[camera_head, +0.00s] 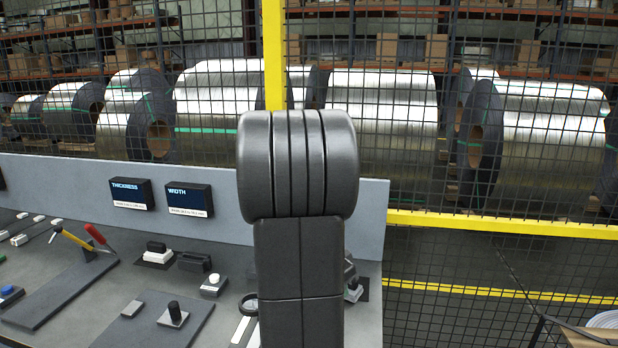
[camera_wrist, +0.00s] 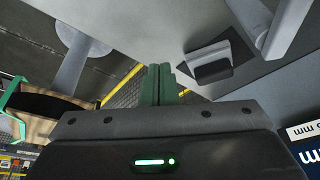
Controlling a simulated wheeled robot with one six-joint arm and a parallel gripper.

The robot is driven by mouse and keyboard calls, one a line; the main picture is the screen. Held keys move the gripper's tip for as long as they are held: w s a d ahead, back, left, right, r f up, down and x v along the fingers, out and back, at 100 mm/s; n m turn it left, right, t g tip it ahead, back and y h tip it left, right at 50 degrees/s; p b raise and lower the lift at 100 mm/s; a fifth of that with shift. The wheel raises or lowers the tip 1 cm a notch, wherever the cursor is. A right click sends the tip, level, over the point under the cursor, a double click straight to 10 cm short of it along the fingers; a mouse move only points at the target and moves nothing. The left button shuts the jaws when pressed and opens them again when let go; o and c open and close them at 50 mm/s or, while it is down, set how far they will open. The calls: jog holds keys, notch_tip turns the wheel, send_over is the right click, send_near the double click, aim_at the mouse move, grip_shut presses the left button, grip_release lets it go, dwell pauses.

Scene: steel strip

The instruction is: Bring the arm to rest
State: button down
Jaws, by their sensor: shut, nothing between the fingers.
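My gripper (camera_wrist: 160,84) shows in the wrist view, its two dark green-grey fingers closed together with nothing between them. Its wide dark body with a lit green strip fills the bottom of that view. In the head view my dark arm stands upright in the middle, in front of the grey bench (camera_head: 95,302); my gripper is not visible there. The fingers point past the edge of a grey surface, and I see no contact between them and any object.
Behind stand a yellow-framed mesh fence (camera_head: 500,224) and steel coils (camera_head: 548,135). A dark block (camera_wrist: 211,72) shows in the wrist view.

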jog(key=w+d+r+n, duration=0.2)
jog(key=w+d+r, duration=0.1)
jog(key=r, duration=0.1)
jog(key=shift+r, duration=0.2)
dwell(0.4)
jog(key=shift+w+d, duration=0.1)
